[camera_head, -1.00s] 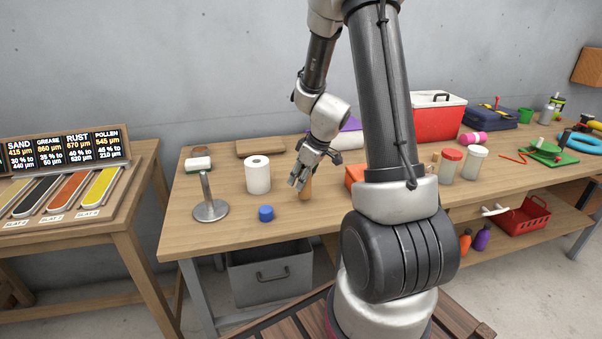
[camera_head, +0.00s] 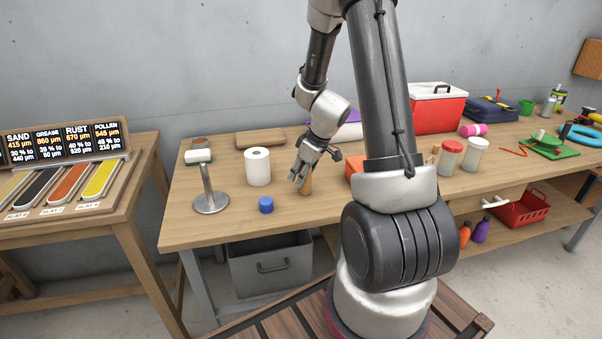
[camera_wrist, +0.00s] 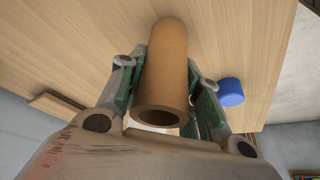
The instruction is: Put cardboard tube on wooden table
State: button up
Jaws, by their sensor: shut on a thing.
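The cardboard tube (camera_wrist: 164,72) is a brown hollow cylinder, its open end facing the camera in the wrist view. My gripper (camera_wrist: 162,90) is shut on it, with a green-padded finger on each side. In the head view the tube (camera_head: 306,186) shows below my gripper (camera_head: 301,178), upright and low at the wooden table (camera_head: 230,222). Its lower end appears at the tabletop, but I cannot tell for certain whether it touches. The wooden table also fills much of the wrist view (camera_wrist: 80,50).
A blue cap (camera_head: 266,205), a paper roll (camera_head: 257,167) and a metal stand (camera_head: 210,202) are left of my gripper. An orange box (camera_head: 355,168) and jars (camera_head: 450,160) are to the right. Bare tabletop lies around the tube's front and left.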

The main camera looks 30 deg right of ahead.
jog(key=shift+f, duration=0.25)
jog(key=o, duration=0.8)
jog(key=shift+o, duration=0.2)
jog(key=v, duration=1.2)
grip_shut()
dwell(0.9)
